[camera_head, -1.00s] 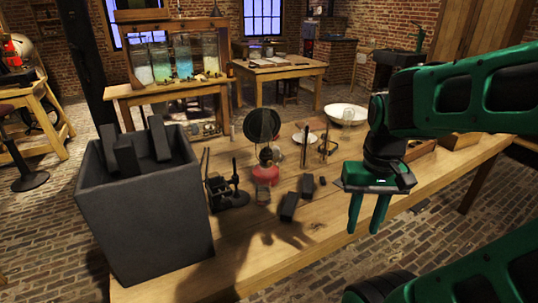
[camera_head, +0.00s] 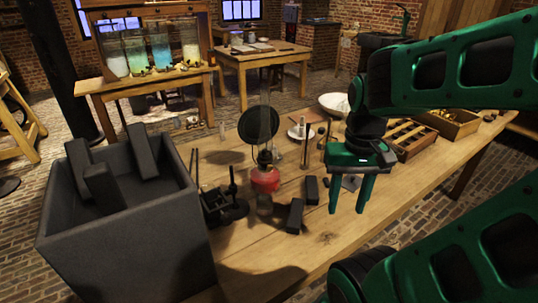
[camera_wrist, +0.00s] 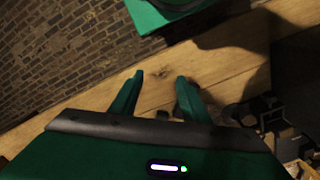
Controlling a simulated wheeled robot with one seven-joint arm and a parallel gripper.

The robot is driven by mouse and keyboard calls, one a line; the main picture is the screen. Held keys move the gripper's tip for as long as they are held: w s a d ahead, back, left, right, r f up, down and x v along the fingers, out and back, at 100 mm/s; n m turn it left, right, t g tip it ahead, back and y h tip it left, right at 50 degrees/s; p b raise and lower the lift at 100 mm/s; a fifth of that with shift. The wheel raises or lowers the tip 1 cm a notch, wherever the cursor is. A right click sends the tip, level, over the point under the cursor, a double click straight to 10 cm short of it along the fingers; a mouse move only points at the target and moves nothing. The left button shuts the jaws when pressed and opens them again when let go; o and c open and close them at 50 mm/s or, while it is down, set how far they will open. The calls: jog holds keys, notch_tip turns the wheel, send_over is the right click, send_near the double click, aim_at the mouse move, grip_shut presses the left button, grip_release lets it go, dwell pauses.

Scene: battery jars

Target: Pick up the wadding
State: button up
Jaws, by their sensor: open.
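I cannot pick out the wadding for certain in either view. My gripper (camera_head: 347,208) hangs fingers down above the right part of the wooden table (camera_head: 250,270) in the head view. It is open, with nothing seen between its fingers. In the wrist view the two green fingers (camera_wrist: 160,77) stand apart over bare wood. Two dark blocks, one nearer (camera_head: 295,216) and one farther (camera_head: 311,190), lie left of the gripper. A white bowl (camera_head: 333,103) and a small white dish (camera_head: 296,133) stand farther back; their contents are too small to tell.
A tall dark bin (camera_head: 125,250) with dark slabs stands front left. A red-based lamp (camera_head: 265,180) and a black stand (camera_head: 222,208) are mid-table. Wooden trays (camera_head: 411,140) lie at the right. Glass jars (camera_head: 150,55) stand on a back bench. Bare wood is clear at the front.

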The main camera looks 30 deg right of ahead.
jog(key=w+d+r+m, duration=0.2)
jog(key=w+d, duration=0.1)
jog(key=w, duration=0.7)
jog(key=w+d+r+m, duration=0.1)
jog(key=w+d+m, duration=0.2)
jog(key=w, duration=0.7)
jog(key=w+d+r+m, duration=0.2)
jog(key=w+d, duration=0.1)
jog(key=w, duration=0.6)
jog(key=w+f+m, duration=0.1)
jog(key=w+f, duration=0.1)
jog(key=w, duration=0.3)
jog(key=w+f+m, duration=0.1)
jog(key=w+f, duration=0.2)
jog(key=w, duration=0.2)
jog(key=w+a+f+m, duration=0.1)
jog(key=w+f+m, duration=0.1)
jog(key=w, duration=0.3)
jog(key=shift+w+f, duration=0.3)
jog(key=shift+f, duration=0.35)
jog(key=f, duration=0.3)
jog(key=w+f, duration=0.1)
jog(key=f, duration=0.1)
jog(key=shift+a+f, duration=0.25)
jog(key=shift+f, duration=0.1)
jog(key=shift+d+f, duration=0.2)
jog(key=shift+f, duration=2.75)
jog(key=c, duration=0.9)
